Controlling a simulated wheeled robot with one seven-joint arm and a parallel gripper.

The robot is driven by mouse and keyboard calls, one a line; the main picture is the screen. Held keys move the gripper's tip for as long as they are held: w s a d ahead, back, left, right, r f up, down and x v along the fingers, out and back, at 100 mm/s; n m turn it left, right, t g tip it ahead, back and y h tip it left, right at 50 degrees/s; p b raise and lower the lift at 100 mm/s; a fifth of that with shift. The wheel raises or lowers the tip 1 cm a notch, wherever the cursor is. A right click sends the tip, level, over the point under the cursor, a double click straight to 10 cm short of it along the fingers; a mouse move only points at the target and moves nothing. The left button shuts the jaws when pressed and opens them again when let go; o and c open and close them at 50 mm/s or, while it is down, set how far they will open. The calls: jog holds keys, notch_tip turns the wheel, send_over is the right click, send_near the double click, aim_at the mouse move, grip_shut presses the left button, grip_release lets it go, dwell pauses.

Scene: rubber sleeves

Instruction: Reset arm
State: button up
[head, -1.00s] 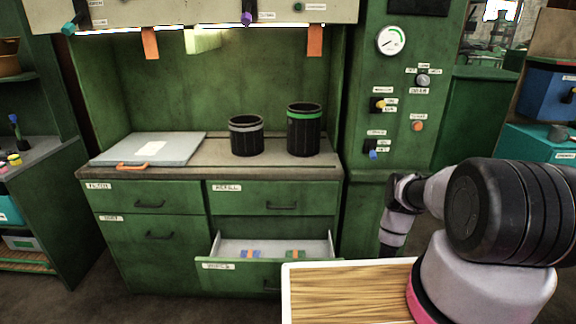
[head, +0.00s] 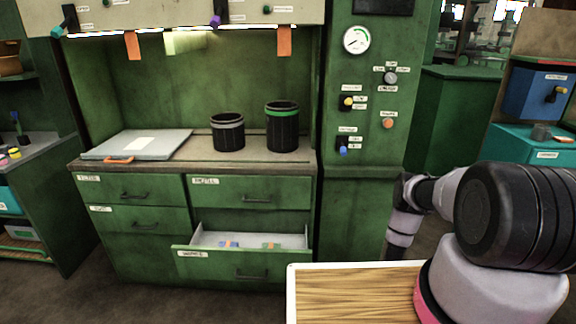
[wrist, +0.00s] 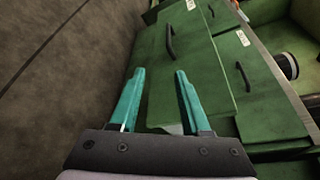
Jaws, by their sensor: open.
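My gripper (wrist: 160,72) shows in the wrist view with two teal fingers spread apart and nothing held between them. Behind the fingers are green drawer fronts with dark handles and the brown floor. In the head view, my arm is folded at the lower right, its dark joint and pale links close to the camera. The gripper itself is out of that view.
The green cabinet's lower right drawer (head: 243,266) stands open, with small blue and orange-green items inside. On the worktop (head: 180,160) are a grey panel (head: 137,145) and two black canisters (head: 228,132) (head: 282,127). A control column (head: 365,120) stands to the right.

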jog(key=w+d+r+n+g, duration=0.1)
jog(key=w+r+n+g, duration=0.1)
jog(key=w+r, duration=0.6)
jog(key=w+r+n+g, duration=0.2)
jog(key=w+r, duration=0.2)
jog(key=r, duration=0.8)
jog(key=s+d+r+n+g+h, duration=0.1)
jog(key=d+r+n+h, duration=0.15)
jog(key=r, duration=1.45)
jog(key=d+r+n+g+h, duration=0.1)
jog(key=d+r+g+h, duration=0.15)
jog(key=r, duration=1.55)
jog(key=s+d+r+t+h, duration=0.3)
jog(key=s+d+r+t, duration=0.1)
jog(key=s+r, duration=0.7)
jog(key=s+d+r+m+t+h, duration=0.1)
jog(key=s+d+r+t+h, duration=0.3)
jog(key=s+r, duration=0.7)
jog(key=shift+s+d+r+t+h, duration=0.35)
jog(key=shift+s+d+t, duration=0.15)
jog(key=shift+t, duration=0.15)
